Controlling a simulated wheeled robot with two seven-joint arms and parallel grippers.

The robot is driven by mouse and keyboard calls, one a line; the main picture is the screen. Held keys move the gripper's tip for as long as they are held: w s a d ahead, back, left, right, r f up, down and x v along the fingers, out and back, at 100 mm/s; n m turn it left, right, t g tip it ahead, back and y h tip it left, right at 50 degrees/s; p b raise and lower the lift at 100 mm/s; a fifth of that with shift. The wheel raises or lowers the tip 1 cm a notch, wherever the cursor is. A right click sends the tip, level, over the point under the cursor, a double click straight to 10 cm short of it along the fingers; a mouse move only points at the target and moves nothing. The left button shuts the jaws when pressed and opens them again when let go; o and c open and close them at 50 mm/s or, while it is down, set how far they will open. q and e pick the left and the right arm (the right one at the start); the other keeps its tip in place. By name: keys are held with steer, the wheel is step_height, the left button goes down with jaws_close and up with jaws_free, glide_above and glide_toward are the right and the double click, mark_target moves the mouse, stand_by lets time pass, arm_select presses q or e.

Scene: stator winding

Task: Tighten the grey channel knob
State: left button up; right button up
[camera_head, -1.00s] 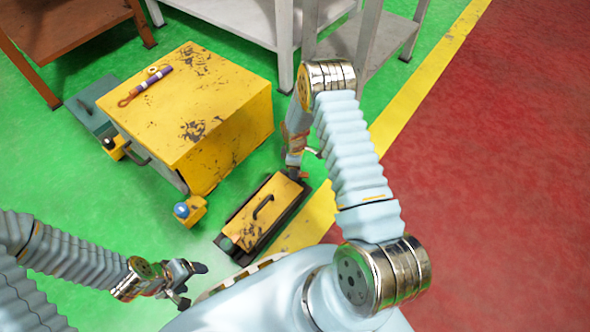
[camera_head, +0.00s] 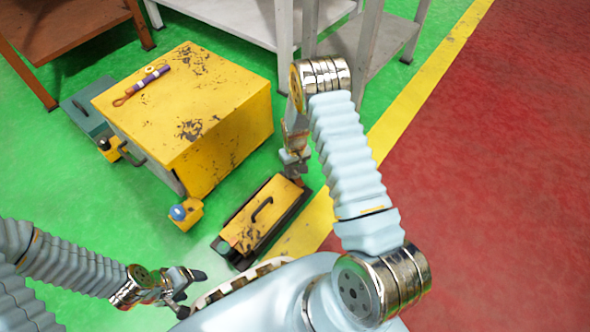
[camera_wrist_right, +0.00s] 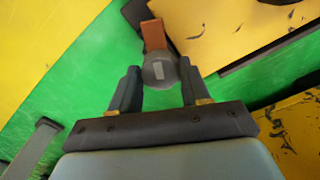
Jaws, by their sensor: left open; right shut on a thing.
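In the right wrist view the round grey knob (camera_wrist_right: 158,72), with a pale rectangular mark on its face, sits between the fingertips of my right gripper (camera_wrist_right: 157,82). The gripper is shut on it. A brown-orange piece (camera_wrist_right: 153,35) shows just behind the knob. In the head view my right gripper (camera_head: 296,172) is low between the yellow cabinet (camera_head: 225,120) and the yellow-lidded box; the knob cannot be made out there. My left gripper (camera_head: 186,286) is open and empty at the lower left, apart from everything.
A blue knob (camera_head: 178,212) sits on a yellow block at the cabinet's near corner. The yellow-lidded box (camera_head: 238,232) has a black handle. A purple-and-orange tool (camera_head: 146,82) lies on the cabinet. Grey shelving (camera_head: 284,50) stands behind. The red floor (camera_head: 490,190) at right is clear.

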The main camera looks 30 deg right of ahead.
mark_target(295, 170)
steer(key=m, duration=0.5)
steer(key=shift+r+m+b, duration=0.1)
steer(key=shift+m+b, duration=0.2)
steer(key=m, duration=0.6)
steer(key=shift+w, duration=0.1)
steer(key=shift+m, duration=0.3)
steer(key=o, duration=1)
steer(key=shift+o, duration=0.2)
step_height(295, 170, up, 14)
steer(key=p, duration=0.3)
